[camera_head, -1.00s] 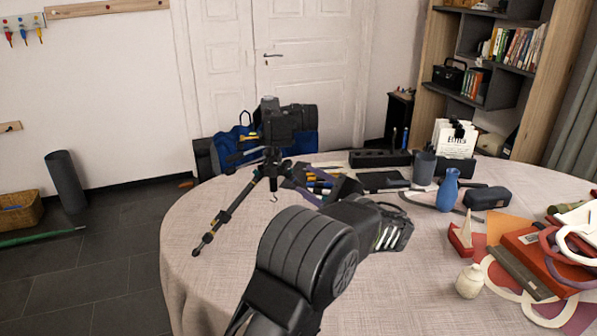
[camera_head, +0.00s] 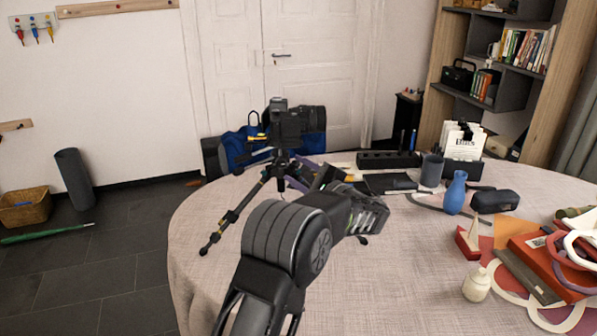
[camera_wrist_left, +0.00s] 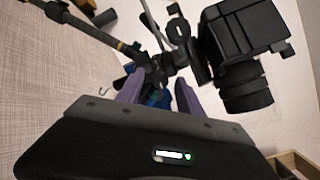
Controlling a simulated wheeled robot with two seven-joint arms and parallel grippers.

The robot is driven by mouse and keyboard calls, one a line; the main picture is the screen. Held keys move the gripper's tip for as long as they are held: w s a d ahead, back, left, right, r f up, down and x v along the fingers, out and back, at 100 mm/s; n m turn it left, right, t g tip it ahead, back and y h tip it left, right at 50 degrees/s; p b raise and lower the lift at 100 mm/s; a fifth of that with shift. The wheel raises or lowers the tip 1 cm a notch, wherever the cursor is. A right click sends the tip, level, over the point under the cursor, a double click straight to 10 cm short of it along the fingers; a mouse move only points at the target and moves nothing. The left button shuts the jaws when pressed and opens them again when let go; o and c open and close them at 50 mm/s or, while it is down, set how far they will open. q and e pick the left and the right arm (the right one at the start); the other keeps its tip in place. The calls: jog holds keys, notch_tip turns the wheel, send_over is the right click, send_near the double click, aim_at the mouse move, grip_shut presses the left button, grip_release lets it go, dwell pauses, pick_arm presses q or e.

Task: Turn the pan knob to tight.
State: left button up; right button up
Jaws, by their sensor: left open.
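A black camera (camera_head: 290,124) sits on a tripod (camera_head: 233,214) standing on the table. In the left wrist view the camera (camera_wrist_left: 237,48) is at upper right and a tripod leg (camera_wrist_left: 83,27) runs to the upper left. The tripod head (camera_wrist_left: 172,60) lies just beyond my fingertips. I cannot clearly pick out the pan knob among its dark parts. My left gripper (camera_head: 314,172) is beside the tripod, on its right. Its purple fingers are apart and empty in the wrist view (camera_wrist_left: 158,88). My left arm hides part of the table. My right gripper is not in view.
The round table (camera_head: 400,270) has a blue vase (camera_head: 455,193), a dark cup (camera_head: 431,171), a black case (camera_head: 495,201) and a small cream jar (camera_head: 477,285). Red and orange items crowd its right side. A blue bag (camera_head: 235,148) is behind the tripod. The table's front middle is clear.

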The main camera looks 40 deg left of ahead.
pick_arm(q)
grip_shut()
dwell(0.3)
dwell(0.5)
jog(key=m+p, duration=0.3)
jog(key=shift+r, duration=0.2)
jog(key=m+p, duration=0.2)
jog(key=shift+m+p, duration=0.3)
jog(key=shift+f+m+p, duration=0.15)
jog(key=shift+m+p, duration=0.2)
jog(key=shift+m, duration=0.15)
